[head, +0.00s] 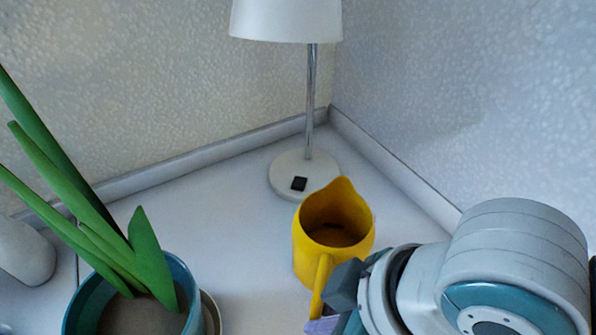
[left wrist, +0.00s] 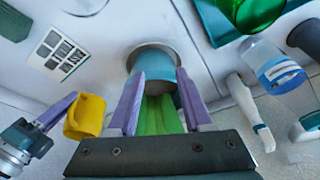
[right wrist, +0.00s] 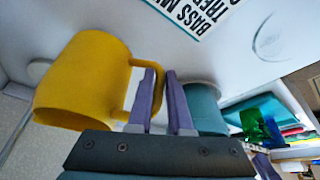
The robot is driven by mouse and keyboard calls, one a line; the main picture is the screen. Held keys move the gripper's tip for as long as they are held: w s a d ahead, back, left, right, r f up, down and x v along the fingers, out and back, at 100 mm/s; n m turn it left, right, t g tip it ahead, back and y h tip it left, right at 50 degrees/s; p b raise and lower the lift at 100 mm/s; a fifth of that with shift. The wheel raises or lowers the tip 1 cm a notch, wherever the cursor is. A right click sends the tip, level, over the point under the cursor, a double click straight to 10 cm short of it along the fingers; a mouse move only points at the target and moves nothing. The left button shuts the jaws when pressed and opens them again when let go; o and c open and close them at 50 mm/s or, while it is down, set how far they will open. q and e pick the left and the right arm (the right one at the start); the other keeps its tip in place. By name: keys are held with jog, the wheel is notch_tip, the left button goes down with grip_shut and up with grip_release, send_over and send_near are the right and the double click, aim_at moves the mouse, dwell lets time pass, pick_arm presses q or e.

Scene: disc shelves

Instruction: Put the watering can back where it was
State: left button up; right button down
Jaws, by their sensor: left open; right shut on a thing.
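The yellow watering can (head: 308,255) stands about upright in the head view, in front of the lamp. It also shows in the left wrist view (left wrist: 86,116) and fills the left of the right wrist view (right wrist: 85,80). My right gripper (right wrist: 160,72) is shut on the can's handle; in the head view its fingers are mostly hidden at the lower edge. I cannot tell whether the can's base touches the white surface. My left gripper (left wrist: 161,75) is open, with the blue plant pot and green leaves seen between and beyond its fingers. It is out of the head view.
A white lamp (head: 308,110) stands in the corner behind the can. The blue pot (head: 80,310) with tall green leaves (head: 70,190) is at the lower left. A bottle (left wrist: 280,68) and a teal tray (left wrist: 210,22) lie beyond. White surface (head: 235,225) between pot and can is clear.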

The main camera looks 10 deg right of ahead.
jog(key=shift+f+b, duration=0.7)
jog(key=shift+f, duration=1.3)
jog(key=shift+f, duration=0.2)
jog(key=c, duration=0.8)
grip_release()
jog(key=shift+c, duration=0.2)
